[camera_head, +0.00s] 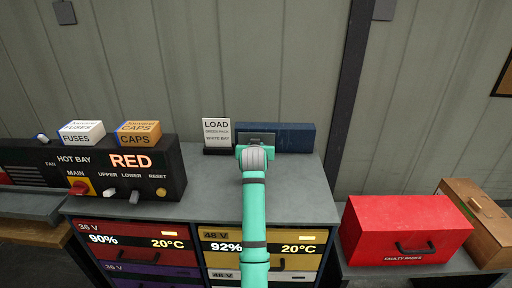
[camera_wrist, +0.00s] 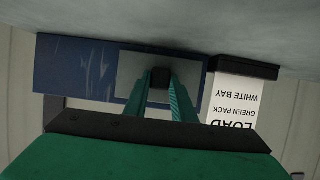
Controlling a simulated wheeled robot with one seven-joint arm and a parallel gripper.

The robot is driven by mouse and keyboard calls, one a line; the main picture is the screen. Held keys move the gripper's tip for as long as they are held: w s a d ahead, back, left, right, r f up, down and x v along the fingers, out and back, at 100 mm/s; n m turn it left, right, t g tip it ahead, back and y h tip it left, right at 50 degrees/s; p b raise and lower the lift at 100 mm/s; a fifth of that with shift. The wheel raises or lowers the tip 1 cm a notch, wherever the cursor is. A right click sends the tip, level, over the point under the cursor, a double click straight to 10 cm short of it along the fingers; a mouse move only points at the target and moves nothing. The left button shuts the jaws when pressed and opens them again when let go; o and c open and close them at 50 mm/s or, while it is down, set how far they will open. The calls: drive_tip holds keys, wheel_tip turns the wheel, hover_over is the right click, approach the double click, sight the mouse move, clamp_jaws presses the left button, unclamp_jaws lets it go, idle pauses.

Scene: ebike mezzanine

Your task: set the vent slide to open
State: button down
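A long dark blue box (camera_head: 295,138) stands at the back of the grey cabinet top, against the wall. In the wrist view, which is upside down, the blue box (camera_wrist: 75,70) carries a light grey plate (camera_wrist: 130,65) with a small black knob (camera_wrist: 160,77). This looks like the vent slide; no open or closed marking is readable on it. My gripper (camera_wrist: 160,85) has its two teal fingers on either side of the knob, with no clear gap showing. In the head view my gripper (camera_head: 256,148) hides the knob and part of the plate.
A LOAD sign (camera_head: 216,134) stands close left of my gripper. A black HOT BAY panel (camera_head: 100,170) with knobs and levers is further left, with FUSES (camera_head: 82,133) and CAPS (camera_head: 139,133) boxes on top. A red case (camera_head: 400,230) is at right. The cabinet top (camera_head: 300,190) is otherwise clear.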

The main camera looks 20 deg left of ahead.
drive_tip(key=w+d, duration=0.1)
drive_tip(key=d, duration=0.4)
drive_tip(key=w+d, duration=0.2)
drive_tip(key=d, duration=0.3)
drive_tip(key=w+d, duration=0.1)
drive_tip(key=d, duration=0.4)
drive_tip(key=shift+w+d, duration=0.15)
drive_tip(key=shift+w, duration=0.05)
drive_tip(key=c, duration=1.5)
unclamp_jaws()
drive_tip(key=shift+d, duration=0.1)
drive_tip(key=shift+s+a, duration=0.1)
drive_tip(key=shift+a, duration=0.15)
drive_tip(key=shift+s, duration=0.1)
drive_tip(key=v, duration=1)
drive_tip(key=shift+s+d+r, duration=0.1)
drive_tip(key=shift+s+r, duration=0.05)
drive_tip(key=shift+s, duration=0.05)
